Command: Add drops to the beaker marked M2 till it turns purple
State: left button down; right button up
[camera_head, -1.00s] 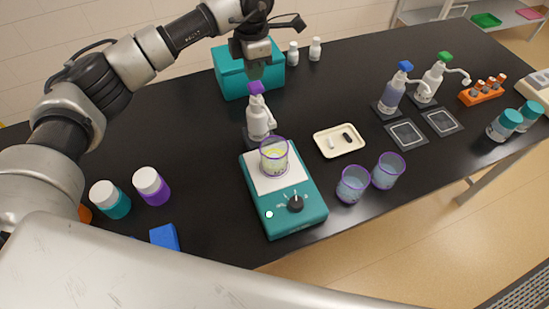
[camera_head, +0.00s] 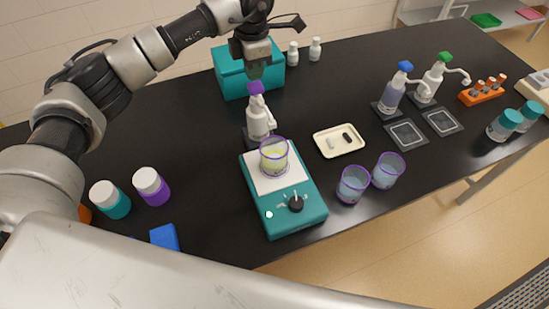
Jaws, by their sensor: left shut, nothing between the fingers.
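A beaker (camera_head: 274,158) with a purple rim and pale yellow liquid stands on the white top of a teal stirrer (camera_head: 290,212). Its marking is too small to read. Just behind it is a white pump bottle (camera_head: 258,122) with a purple head and a spout pointing toward the beaker. My left gripper (camera_head: 256,74) is shut and empty, right above the purple pump head; whether it touches the head I cannot tell. Two more purple-rimmed beakers, one (camera_head: 352,185) and another (camera_head: 387,170), stand right of the stirrer with bluish contents. My right gripper is not in view.
A white tray (camera_head: 338,142) with small items lies right of the stirrer. Pump bottles with a blue head (camera_head: 392,92) and a green head (camera_head: 432,80) stand farther right. A teal box (camera_head: 232,75) is behind my gripper. Capped jars (camera_head: 151,187) stand at the left.

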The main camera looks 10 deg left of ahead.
aim_at(255, 85)
pick_arm(q)
jog(key=shift+f, duration=0.15)
dwell(0.3)
jog(key=shift+f+b, duration=1.45)
jog(key=shift+f, duration=0.35)
jog(key=shift+r, duration=0.15)
jog(key=shift+r+p, duration=0.35)
jog(key=shift+r, duration=0.1)
jog(key=shift+r+p, duration=0.5)
jog(key=shift+r, duration=0.75)
jog(key=shift+r, duration=0.1)
notch_tip(255, 85, up, 6)
jog(key=p, duration=0.3)
